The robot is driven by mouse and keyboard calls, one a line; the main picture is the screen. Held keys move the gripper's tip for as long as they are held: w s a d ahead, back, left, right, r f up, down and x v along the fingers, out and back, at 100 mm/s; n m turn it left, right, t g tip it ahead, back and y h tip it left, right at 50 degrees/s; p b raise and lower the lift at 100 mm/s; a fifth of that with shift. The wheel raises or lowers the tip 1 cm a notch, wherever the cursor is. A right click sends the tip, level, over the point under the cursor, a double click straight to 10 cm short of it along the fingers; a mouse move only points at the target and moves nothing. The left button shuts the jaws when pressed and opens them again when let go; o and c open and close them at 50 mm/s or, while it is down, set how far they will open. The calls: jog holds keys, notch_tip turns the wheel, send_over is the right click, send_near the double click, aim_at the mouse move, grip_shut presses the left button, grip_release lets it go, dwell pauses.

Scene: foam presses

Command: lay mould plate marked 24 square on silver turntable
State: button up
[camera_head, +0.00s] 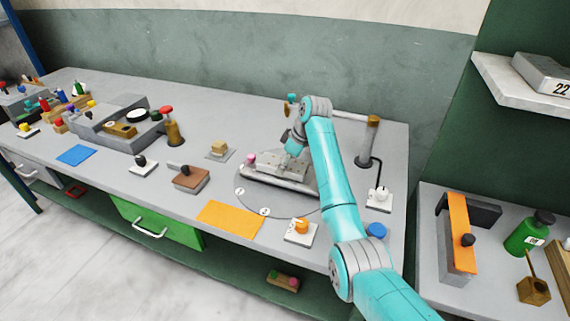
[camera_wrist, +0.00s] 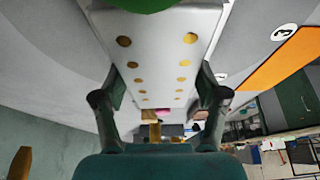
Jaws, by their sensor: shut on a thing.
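The mould plate (camera_wrist: 152,62) is a pale grey slab with two rows of brass-coloured dots in the wrist view. My gripper (camera_wrist: 160,88) is shut on it, one dark finger along each side. In the head view the plate (camera_head: 268,163) sits under my gripper (camera_head: 290,150), over the silver turntable (camera_head: 303,186). I cannot tell whether the plate touches the turntable or is square to it. No number 24 is readable on the plate, and my arm hides part of the turntable.
A ring line with round number tags surrounds the turntable. An orange mat (camera_head: 230,218), an orange-knobbed switch (camera_head: 301,228) and a brown block (camera_head: 191,179) lie in front. A brass-topped post (camera_head: 369,138) stands to the right. A plate marked 22 (camera_head: 545,72) rests on the wall shelf.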

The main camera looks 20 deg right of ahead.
jog(key=shift+f, duration=0.15)
jog(key=o, duration=1.7)
jog(key=shift+o, duration=0.2)
jog(key=v, duration=1.2)
jog(key=shift+a, duration=0.1)
